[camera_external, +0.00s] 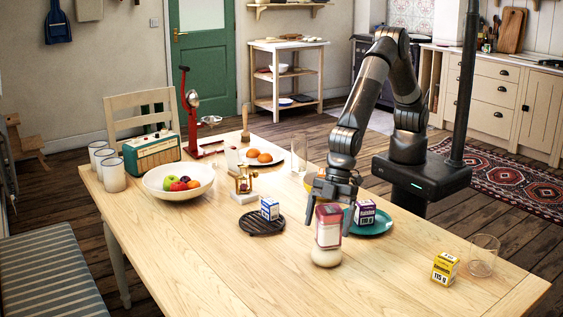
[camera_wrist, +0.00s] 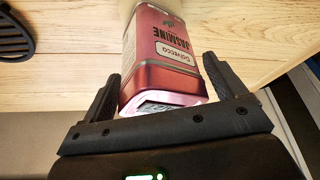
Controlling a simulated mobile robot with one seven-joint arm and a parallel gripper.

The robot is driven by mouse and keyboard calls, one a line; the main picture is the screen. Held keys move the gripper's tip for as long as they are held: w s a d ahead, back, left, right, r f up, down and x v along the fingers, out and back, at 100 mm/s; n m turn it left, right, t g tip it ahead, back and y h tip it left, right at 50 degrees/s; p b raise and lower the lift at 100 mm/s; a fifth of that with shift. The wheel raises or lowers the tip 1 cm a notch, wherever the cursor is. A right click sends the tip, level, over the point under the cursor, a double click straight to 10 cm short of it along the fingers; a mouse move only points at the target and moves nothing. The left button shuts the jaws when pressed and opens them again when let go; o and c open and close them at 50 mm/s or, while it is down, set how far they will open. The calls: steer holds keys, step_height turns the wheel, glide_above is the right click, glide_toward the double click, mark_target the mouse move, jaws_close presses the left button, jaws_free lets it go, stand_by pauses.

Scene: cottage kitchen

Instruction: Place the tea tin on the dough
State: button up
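My gripper (camera_external: 329,218) is lowered over the tin, with one finger on either side. In the wrist view the tin (camera_wrist: 163,55), labelled Jasmine, lies between the fingers of my gripper (camera_wrist: 160,66). A gap shows at the right finger; the left one is very close to the tin. The dough is mostly hidden there.
A teal plate (camera_external: 380,228) with a purple box (camera_external: 365,213) is just right of the tin. A black trivet (camera_external: 262,223) and a small blue-white box (camera_external: 270,208) are to the left. A yellow box (camera_external: 445,268) and a glass (camera_external: 483,256) stand right. The front-left table is clear.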

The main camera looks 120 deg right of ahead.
steer(key=shift+o, duration=0.3)
steer(key=shift+s+r, duration=0.1)
steer(key=shift+r, duration=0.35)
steer(key=s+d+r+m, duration=0.1)
steer(key=s+d+r, duration=0.45)
steer(key=r, duration=0.35)
steer(key=s+d+r, duration=0.5)
steer(key=s+r, duration=0.1)
steer(key=r, duration=0.4)
steer(key=s+d+r+m+t+h, duration=0.1)
steer(key=s+d+r, duration=0.4)
steer(key=s+d, duration=0.4)
steer(key=s+d+f+m, duration=0.1)
steer(key=s+d, duration=0.3)
steer(key=s, duration=0.6)
steer(key=s+d+f+m, duration=0.1)
steer(key=s+d, duration=0.2)
steer(key=s, duration=0.8)
steer(key=shift+d+m+t+h, duration=0.3)
steer(key=shift+d+h, duration=0.1)
